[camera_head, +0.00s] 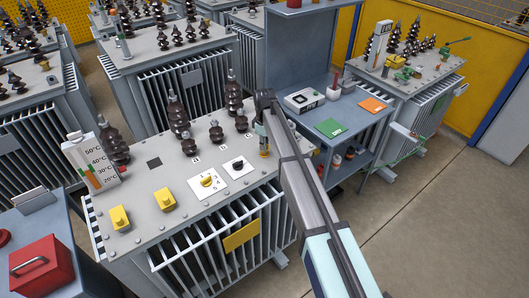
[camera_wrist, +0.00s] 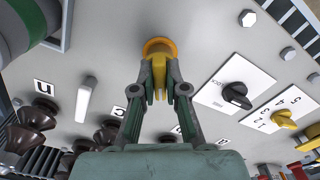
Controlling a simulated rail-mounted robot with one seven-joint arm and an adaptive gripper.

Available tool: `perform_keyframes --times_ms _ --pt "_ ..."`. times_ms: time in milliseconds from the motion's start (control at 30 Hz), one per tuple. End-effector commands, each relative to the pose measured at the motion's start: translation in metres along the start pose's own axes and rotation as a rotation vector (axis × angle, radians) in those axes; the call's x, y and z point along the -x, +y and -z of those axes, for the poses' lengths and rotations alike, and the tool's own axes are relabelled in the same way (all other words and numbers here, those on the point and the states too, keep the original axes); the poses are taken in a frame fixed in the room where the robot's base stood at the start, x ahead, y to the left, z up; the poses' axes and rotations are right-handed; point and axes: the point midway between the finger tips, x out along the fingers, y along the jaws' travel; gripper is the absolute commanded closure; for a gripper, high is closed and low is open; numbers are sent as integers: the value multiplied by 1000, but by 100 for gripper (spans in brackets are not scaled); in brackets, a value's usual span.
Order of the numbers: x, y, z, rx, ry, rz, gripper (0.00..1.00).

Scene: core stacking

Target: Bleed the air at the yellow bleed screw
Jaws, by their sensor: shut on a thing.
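The yellow bleed screw (camera_wrist: 159,47) has a round head and stands on the grey transformer lid (camera_head: 140,185). In the wrist view my gripper (camera_wrist: 158,85) has its two fingers closed in on the screw from both sides. In the head view my gripper (camera_head: 262,130) reaches down to the lid's right end, and a bit of the yellow screw (camera_head: 264,153) shows below it. The fingers hide part of the screw.
A black knob (camera_head: 238,165) and a yellow knob (camera_head: 207,181) on white plates lie left of the screw. Tall dark bushings (camera_head: 178,115) stand behind them. A grey bench (camera_head: 360,118) with green and orange cards is at right.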

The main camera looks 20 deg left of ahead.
Motion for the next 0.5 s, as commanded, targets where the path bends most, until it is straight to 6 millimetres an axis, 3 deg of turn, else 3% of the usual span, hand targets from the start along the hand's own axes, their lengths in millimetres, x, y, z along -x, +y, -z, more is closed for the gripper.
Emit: perform_keyframes --times_ms 500 --pt "0 0 0 -245 0 0 100"
